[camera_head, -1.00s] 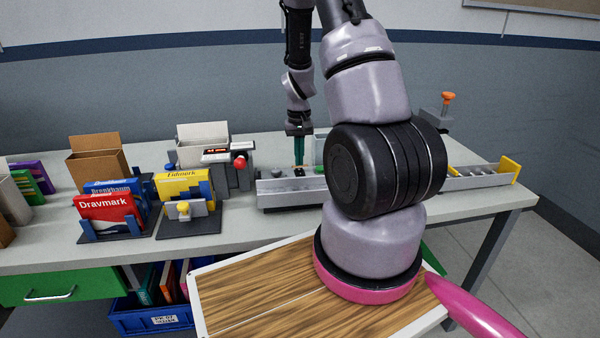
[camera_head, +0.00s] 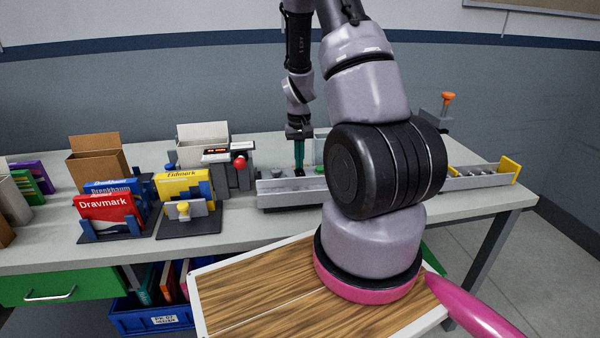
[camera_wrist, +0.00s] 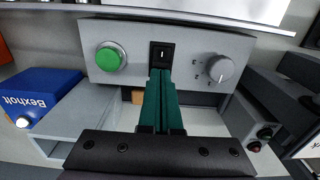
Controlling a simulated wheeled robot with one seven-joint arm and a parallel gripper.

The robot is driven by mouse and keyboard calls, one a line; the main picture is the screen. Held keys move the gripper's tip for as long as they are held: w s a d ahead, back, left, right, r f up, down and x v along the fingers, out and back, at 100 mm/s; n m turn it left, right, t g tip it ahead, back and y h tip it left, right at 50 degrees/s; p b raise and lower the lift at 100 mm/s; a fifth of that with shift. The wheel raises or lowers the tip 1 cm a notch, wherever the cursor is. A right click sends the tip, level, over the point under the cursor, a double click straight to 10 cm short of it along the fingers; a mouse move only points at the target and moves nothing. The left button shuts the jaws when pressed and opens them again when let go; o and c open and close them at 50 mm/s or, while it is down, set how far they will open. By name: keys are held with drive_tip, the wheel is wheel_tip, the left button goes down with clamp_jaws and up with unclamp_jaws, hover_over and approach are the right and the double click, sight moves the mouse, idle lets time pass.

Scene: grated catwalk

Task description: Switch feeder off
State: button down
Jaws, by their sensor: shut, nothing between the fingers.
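The feeder's grey control panel (camera_wrist: 205,62) spans the upper middle of the wrist view. It carries a green round button (camera_wrist: 110,57) at left, a black rocker switch (camera_wrist: 162,52) with a white line mark in the middle, and a grey knob (camera_wrist: 220,68) at right. My gripper (camera_wrist: 162,73) has teal fingers, shut together and empty. Their tips overlap the lower edge of the switch in this view; I cannot tell whether they touch it. In the head view my gripper (camera_head: 299,166) points down at the grey feeder (camera_head: 275,195), partly hidden by my arm.
A blue Bexholt box (camera_wrist: 52,100) lies left of the panel in the wrist view. In the head view a device with a red button (camera_head: 239,163), a yellow box (camera_head: 183,183) and a red Dravmark box (camera_head: 110,210) stand left of the feeder. A rail with a yellow end (camera_head: 510,168) extends right.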

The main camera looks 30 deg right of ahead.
drive_tip(key=shift+f, duration=0.3)
drive_tip(key=shift+r, duration=3.5)
drive_tip(key=s+a+r+t+y, duration=0.1)
drive_tip(key=s+a+r+t, duration=0.2)
drive_tip(key=r, duration=0.7)
drive_tip(key=s+a+r+t, duration=0.1)
drive_tip(key=s+a+r, duration=0.3)
drive_tip(key=r, duration=0.6)
drive_tip(key=s+a+r+t, duration=0.1)
drive_tip(key=s+a+r, duration=0.2)
drive_tip(key=s+r, duration=0.2)
drive_tip(key=s+a+r+m+t+y, duration=0.1)
drive_tip(key=s+a+r+t, duration=0.1)
drive_tip(key=s+r, duration=0.3)
drive_tip(key=s+a, duration=0.1)
drive_tip(key=s, duration=0.1)
drive_tip(key=shift+s+a+r, duration=0.25)
drive_tip(key=shift+s+r, duration=0.1)
drive_tip(key=shift+r, duration=0.05)
